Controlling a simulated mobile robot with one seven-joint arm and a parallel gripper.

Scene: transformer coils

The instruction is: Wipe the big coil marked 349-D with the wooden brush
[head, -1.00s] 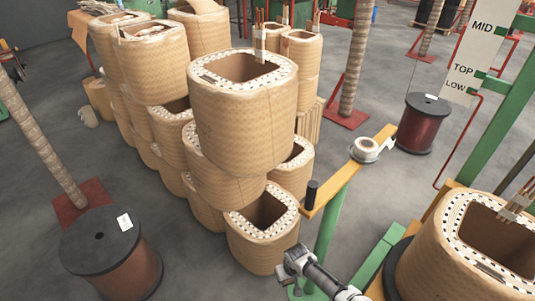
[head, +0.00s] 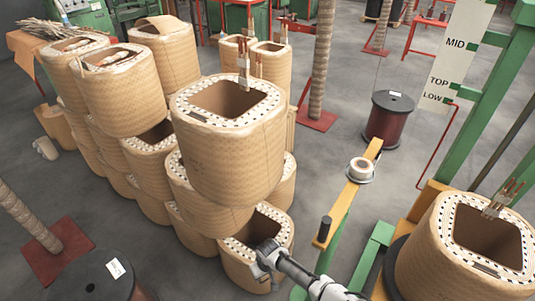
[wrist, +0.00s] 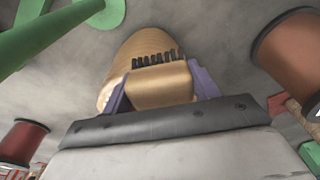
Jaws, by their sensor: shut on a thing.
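My gripper (head: 265,256) is low in the head view, in front of the bottom coil (head: 240,268) of the near stack. In the wrist view its purple fingers (wrist: 160,92) are shut on a wooden brush (wrist: 152,86) with a row of dark bristles. A rounded tan surface (wrist: 150,42) shows behind the bristles; I cannot tell whether they touch it. A big tan coil (head: 225,160) sits on top of the near stack, and another big coil (head: 440,245) stands at the right. No 349-D marking is legible, so I cannot tell which coil bears it.
A green stand with a yellow bar (head: 350,195) and a white roll (head: 360,170) is right of my gripper. Dark reels (head: 390,120) (head: 95,280) stand behind and at the lower left. More coils (head: 120,95) are stacked at the left.

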